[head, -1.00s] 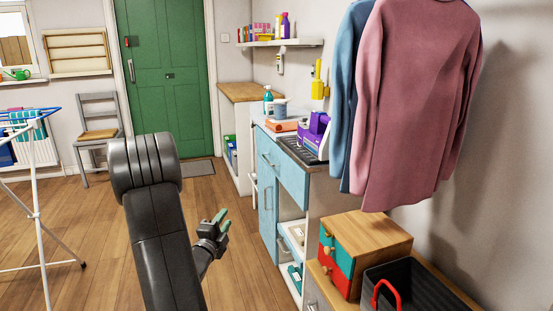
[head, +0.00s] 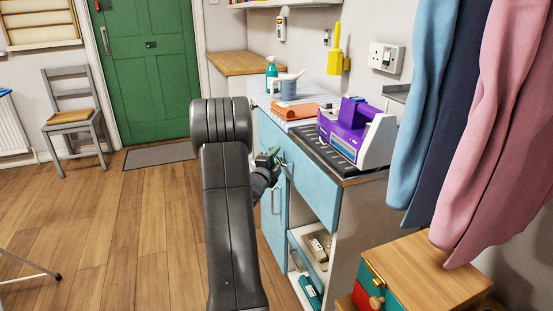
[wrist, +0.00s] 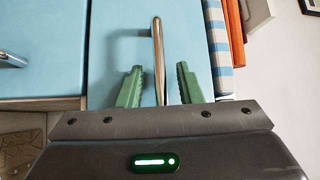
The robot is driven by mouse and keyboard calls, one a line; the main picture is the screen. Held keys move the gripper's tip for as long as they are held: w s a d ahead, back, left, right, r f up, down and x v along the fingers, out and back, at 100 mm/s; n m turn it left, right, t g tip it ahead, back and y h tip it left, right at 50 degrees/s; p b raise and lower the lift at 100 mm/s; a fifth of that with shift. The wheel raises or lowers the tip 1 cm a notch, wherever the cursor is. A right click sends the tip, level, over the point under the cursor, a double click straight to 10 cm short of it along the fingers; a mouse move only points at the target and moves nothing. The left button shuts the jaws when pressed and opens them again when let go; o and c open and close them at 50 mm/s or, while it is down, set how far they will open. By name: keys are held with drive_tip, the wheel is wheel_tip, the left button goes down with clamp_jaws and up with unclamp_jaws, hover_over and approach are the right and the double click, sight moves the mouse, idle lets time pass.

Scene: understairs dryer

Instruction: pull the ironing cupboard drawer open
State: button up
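The ironing cupboard (head: 347,225) is pale blue at the front. Its drawer (head: 312,188) is the wide top panel and looks shut. In the wrist view the drawer front (wrist: 108,60) fills the middle, and its metal bar handle (wrist: 157,40) runs between my green fingers. My gripper (wrist: 159,78) is open, one finger on each side of the bar, with visible gaps to both. In the head view my gripper (head: 272,158) is at the drawer front, partly hidden by my arm.
Below the drawer are a door with an upright handle (head: 273,200) and open shelves. Hanging coats (head: 490,130) and a small wooden drawer box (head: 425,268) are at right.

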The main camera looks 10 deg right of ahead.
clamp_jaws()
idle(0.3)
drive_tip(key=s+a+b, duration=0.1)
drive_tip(key=s+a, duration=0.1)
drive_tip(key=a, duration=1)
drive_tip(key=s+a+b, duration=0.2)
drive_tip(key=a, duration=1)
drive_tip(key=shift+s, duration=0.35)
unclamp_jaws()
drive_tip(key=p+v, duration=0.2)
drive_tip(key=v, duration=1.1)
drive_tip(key=shift+s+a, duration=0.3)
